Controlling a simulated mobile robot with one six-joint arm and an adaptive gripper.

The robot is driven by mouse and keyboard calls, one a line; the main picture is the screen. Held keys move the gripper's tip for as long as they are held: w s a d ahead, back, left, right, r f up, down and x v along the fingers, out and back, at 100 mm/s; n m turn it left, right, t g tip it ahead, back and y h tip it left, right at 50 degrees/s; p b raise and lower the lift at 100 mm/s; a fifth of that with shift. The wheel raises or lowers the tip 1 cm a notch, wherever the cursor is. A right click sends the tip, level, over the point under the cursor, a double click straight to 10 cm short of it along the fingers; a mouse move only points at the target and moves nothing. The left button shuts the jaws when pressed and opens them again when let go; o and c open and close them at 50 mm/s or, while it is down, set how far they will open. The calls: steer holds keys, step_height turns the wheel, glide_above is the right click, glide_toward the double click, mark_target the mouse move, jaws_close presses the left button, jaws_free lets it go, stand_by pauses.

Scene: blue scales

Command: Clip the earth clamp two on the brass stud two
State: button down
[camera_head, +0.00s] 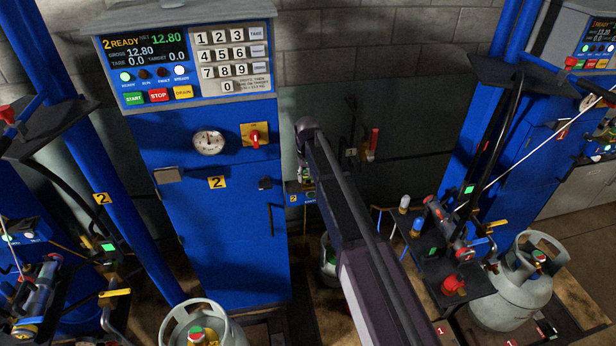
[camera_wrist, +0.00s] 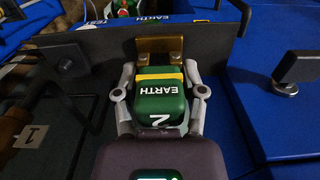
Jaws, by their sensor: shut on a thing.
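In the wrist view my gripper (camera_wrist: 159,92) is shut on the earth clamp two (camera_wrist: 160,98), a green block with a yellow stripe, marked EARTH and 2. One grey finger lies on each side of it. A brass-coloured piece (camera_wrist: 159,48) shows at the clamp's far end; I cannot tell whether it is the clamp's jaw or something beyond it. I cannot make out the brass stud two. In the head view my arm hides most of the gripper and clamp.
A blue scale cabinet (camera_head: 222,245) marked 2 stands left of my arm. A small blue panel (camera_head: 293,187) with a 2 tag is behind my arm. In the wrist view, a blue strip (camera_wrist: 195,18) lettered EARTH lies ahead, and a black-knobbed fitting (camera_wrist: 300,67) is right.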

steer(key=shift+f+b, duration=0.35)
steer(key=shift+f, duration=0.05)
steer(key=shift+c, duration=0.4)
jaws_free()
steer(key=shift+r, duration=0.15)
